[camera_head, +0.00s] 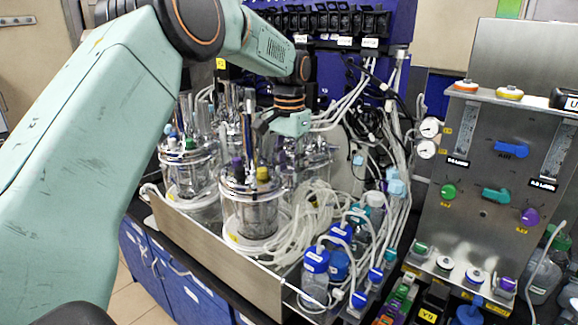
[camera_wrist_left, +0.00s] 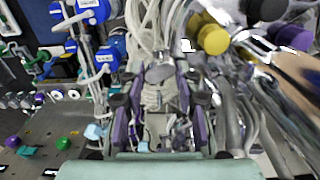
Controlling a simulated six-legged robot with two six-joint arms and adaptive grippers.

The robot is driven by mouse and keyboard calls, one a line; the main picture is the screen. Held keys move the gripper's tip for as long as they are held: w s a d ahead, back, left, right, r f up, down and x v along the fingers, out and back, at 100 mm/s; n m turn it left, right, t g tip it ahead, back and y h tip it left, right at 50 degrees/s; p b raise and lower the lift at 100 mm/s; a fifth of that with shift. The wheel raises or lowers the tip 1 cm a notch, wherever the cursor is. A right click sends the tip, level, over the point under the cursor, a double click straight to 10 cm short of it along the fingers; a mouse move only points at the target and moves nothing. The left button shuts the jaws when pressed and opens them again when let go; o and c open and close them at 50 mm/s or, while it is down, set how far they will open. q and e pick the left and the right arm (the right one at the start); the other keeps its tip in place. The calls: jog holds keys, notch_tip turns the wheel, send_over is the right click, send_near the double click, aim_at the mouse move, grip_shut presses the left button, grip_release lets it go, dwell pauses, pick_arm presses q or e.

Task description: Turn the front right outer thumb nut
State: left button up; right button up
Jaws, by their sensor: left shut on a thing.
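Glass bioreactor vessels with metal head plates stand in a steel tray; the front vessel (camera_head: 252,212) is nearest. In the left wrist view, the two dark and purple fingers of the gripper (camera_wrist_left: 160,82) close in around a small metal piece (camera_wrist_left: 160,73), seemingly the thumb nut. In the head view the nut is hidden behind the gripper and the metal fittings. My right gripper is in neither view.
A yellow cap (camera_head: 262,174) and a purple cap (camera_head: 237,169) rise from the front head plate. White tubing (camera_head: 300,225) and blue-capped bottles (camera_head: 315,275) crowd the right side. A steel panel (camera_head: 480,230) with valves and gauges stands farther right.

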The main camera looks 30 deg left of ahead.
pick_arm(q)
jog(key=shift+n, duration=0.3)
jog(key=n, duration=0.3)
jog(key=shift+r+n, duration=0.1)
jog(key=shift+n, duration=0.3)
jog(key=n, duration=0.9)
jog(key=shift+n, duration=2.3)
jog(key=shift+s, duration=0.1)
jog(key=o, duration=1.2)
